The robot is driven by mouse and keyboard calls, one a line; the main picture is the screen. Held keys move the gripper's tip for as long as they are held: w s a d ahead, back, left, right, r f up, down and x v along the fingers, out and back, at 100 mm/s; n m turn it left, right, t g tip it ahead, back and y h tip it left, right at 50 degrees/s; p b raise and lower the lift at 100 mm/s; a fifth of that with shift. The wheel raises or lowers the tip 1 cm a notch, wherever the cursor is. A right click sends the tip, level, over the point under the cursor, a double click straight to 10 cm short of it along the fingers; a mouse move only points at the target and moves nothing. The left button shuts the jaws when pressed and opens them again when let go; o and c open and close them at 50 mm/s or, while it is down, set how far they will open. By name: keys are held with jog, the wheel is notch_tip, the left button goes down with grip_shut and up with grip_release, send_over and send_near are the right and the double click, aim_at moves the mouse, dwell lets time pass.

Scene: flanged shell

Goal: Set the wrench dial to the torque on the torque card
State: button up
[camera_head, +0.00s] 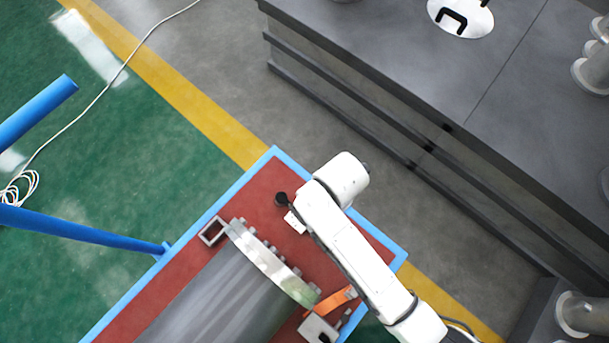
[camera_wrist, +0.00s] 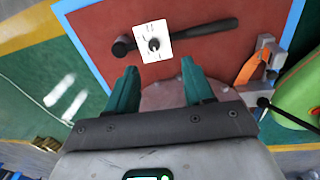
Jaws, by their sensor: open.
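A dark torque wrench (camera_wrist: 205,37) lies on the red board, with its round head at the left in the wrist view. A white dial plate (camera_wrist: 147,29) sits across it, with a dark knob (camera_wrist: 154,44) in its middle. The plate's marks are too small to read. In the head view the wrench head (camera_head: 282,198) and part of the white plate (camera_head: 295,222) show beside my arm, which hides the rest. My gripper (camera_wrist: 158,66) is open and empty, its two teal fingers apart, just below the knob in the wrist view. I cannot make out a torque card.
The red board (camera_head: 262,205) has a blue rim. A grey flanged shell (camera_head: 230,295) stands on it, bolts along its flange. An orange piece (camera_head: 335,302) and a metal bracket (camera_head: 318,328) are near the right edge. A dark stepped platform (camera_head: 400,60) stands behind.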

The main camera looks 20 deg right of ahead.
jog(key=a+f+n+b, duration=0.1)
jog(key=f+b, duration=0.1)
jog(key=f, duration=0.2)
jog(key=w+a+f+n+b, duration=0.1)
jog(key=a+f+b, duration=0.1)
jog(key=f, duration=0.3)
jog(key=a+f+n+b, duration=0.1)
jog(key=f+b, duration=0.1)
jog(key=f, duration=0.3)
jog(key=shift+w+a+f+n+b, duration=0.15)
jog(key=shift+w+f+n+b, duration=0.15)
jog(key=shift+b, duration=0.1)
grip_shut()
